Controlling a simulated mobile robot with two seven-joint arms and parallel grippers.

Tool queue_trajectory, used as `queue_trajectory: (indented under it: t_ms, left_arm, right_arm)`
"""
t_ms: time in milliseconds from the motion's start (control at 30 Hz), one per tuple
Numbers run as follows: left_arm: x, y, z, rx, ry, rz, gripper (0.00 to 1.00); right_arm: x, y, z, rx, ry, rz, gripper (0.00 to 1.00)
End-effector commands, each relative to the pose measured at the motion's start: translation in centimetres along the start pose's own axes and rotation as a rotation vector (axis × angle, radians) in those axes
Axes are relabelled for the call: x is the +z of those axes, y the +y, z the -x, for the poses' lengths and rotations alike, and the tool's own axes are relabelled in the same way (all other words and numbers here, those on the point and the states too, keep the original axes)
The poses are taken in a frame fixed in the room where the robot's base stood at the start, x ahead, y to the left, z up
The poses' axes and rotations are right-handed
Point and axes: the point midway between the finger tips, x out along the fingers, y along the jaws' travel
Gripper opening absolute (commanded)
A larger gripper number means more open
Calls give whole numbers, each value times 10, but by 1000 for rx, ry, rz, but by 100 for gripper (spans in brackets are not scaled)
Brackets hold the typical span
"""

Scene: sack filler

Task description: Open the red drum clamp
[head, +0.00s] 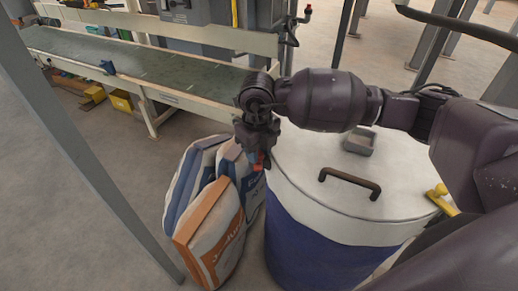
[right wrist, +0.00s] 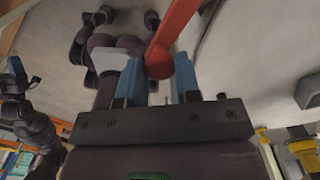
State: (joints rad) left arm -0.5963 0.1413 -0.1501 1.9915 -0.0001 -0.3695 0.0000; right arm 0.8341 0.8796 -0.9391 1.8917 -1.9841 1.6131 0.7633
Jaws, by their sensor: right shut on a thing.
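The drum (head: 325,245) has a blue body and a whitish lid (head: 300,170). The red clamp (head: 260,161) shows as a small red piece at the drum's left rim, mostly hidden by my right gripper (head: 258,152). In the right wrist view the clamp's red lever (right wrist: 174,32) comes down from the top, and its rounded end lies between the blue fingers of my right gripper (right wrist: 158,80). The gripper is shut on this lever.
A dark handle (head: 350,182), a grey block (head: 360,141) and a yellow part (head: 440,198) are on the lid. Filled sacks (head: 212,233) stand close against the drum's left side. A conveyor (head: 140,62) runs behind, and a grey post (head: 82,140) crosses the left.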

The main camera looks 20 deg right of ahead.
Motion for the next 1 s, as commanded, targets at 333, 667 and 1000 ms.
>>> queue_trajectory:
  t_ms: [333, 667, 1000]
  left_arm:
    - [4, -1, 2, -1, -7, 0, 71]
    - [6, -1, 3, -2, -11, 0, 71]
    - [2, -1, 2, -1, -5, -1, 71]
  right_arm:
    - [0, 0, 0, 1, -2, 0, 46]
    - [0, 0, 0, 1, -1, 1, 57]
    - [1, 0, 38, 1, -5, 1, 57]
